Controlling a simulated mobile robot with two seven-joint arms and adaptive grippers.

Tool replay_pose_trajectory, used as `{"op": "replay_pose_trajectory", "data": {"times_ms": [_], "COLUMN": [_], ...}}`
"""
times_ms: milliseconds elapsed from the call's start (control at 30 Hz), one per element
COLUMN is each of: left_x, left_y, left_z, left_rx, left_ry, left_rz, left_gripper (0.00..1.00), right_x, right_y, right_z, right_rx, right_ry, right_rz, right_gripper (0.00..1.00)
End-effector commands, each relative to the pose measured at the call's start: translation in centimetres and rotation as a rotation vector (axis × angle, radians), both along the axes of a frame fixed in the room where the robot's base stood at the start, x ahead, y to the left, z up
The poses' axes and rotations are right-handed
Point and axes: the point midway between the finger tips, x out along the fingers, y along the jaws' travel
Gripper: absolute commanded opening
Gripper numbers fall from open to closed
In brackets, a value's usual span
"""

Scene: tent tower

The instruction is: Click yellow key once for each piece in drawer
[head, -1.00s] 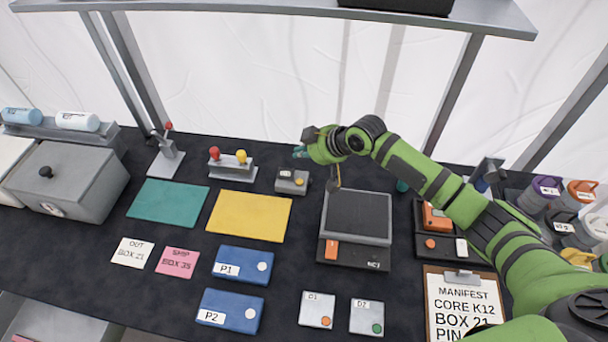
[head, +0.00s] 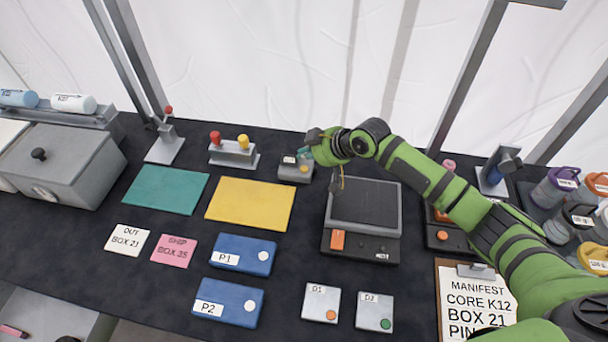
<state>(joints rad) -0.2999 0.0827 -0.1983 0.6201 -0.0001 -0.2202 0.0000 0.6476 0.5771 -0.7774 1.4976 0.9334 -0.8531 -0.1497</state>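A small grey key box (head: 293,174) stands on the black table behind the yellow mat, with a pale key at its left and a yellow key (head: 303,169) at its right. My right gripper (head: 304,156) comes in from the right, with its teal fingertips just over the yellow key. I cannot tell whether they touch it or whether the fingers are open or shut. An open drawer (head: 62,322) shows at the bottom left, cut off by the picture edge. One pink piece (head: 14,331) is visible in it; the rest is hidden. My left gripper is not in view.
A two-knob lever unit (head: 233,157) stands left of the key box, and a scale (head: 362,207) stands right of it. A yellow mat (head: 250,204), a teal mat (head: 165,190) and blue pads P1 (head: 240,255) and P2 (head: 226,303) lie in front.

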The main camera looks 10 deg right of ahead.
Motion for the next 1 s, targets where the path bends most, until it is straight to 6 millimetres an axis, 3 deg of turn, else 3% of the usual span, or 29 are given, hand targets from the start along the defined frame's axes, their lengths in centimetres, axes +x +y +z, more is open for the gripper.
{"op": "replay_pose_trajectory", "data": {"times_ms": [33, 233, 1000], "left_x": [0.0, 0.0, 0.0], "left_y": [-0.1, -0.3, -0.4], "left_z": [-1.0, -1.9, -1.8], "left_rx": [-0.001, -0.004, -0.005], "left_ry": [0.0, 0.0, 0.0], "left_rz": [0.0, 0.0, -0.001], "left_gripper": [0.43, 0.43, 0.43], "right_x": [0.0, 0.0, 0.0], "right_y": [0.0, 0.0, 0.0], "right_z": [-1.3, -2.7, -2.7], "right_rx": [0.001, 0.001, 0.001], "right_ry": [0.0, -0.001, 0.0], "right_rz": [-0.001, 0.0, 0.001], "right_gripper": [0.0, 0.0, 0.0]}}
